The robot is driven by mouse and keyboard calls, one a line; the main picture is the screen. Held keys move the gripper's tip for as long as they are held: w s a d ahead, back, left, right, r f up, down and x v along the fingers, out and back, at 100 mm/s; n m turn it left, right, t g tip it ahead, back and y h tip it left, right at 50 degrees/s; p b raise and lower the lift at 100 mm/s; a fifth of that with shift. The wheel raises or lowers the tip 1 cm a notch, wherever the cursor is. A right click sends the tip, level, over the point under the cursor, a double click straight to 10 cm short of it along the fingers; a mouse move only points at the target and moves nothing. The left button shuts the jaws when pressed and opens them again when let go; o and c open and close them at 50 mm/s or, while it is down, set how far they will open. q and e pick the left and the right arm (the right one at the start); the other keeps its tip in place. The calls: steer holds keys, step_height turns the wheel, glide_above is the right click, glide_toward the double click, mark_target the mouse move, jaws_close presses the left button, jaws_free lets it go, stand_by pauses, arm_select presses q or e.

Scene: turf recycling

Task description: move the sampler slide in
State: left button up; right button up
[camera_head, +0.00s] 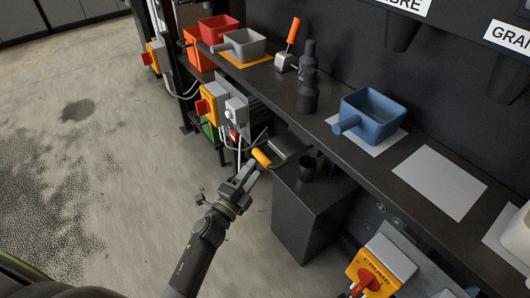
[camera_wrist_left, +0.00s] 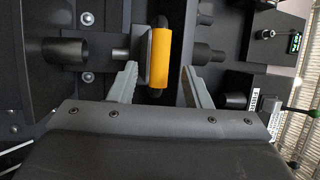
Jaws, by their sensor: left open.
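The sampler slide's orange handle (camera_head: 261,158) sticks out beside a dark tray-like part (camera_head: 287,146) below the bench edge, at the centre of the head view. My left gripper (camera_head: 248,174) is just short of the handle, on its lower-left side. In the left wrist view the orange grip (camera_wrist_left: 159,58) appears between the two spread fingers (camera_wrist_left: 160,78), with visible gaps on both sides. The left gripper is open and holds nothing. How deep the fingers reach around the handle is hard to tell. My right gripper is not in view.
A dark cup (camera_head: 307,168) stands on a dark cabinet (camera_head: 305,215) right of the handle. The bench above carries a blue scoop (camera_head: 370,112), a grey scoop (camera_head: 245,45) and a black fitting (camera_head: 308,85). Switch boxes (camera_head: 212,103) hang nearby. Floor to the left is clear.

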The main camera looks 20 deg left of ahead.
mark_target(285, 146)
arm_select(q)
steer(key=x, duration=0.7)
steer(key=shift+w, duration=0.25)
jaws_close()
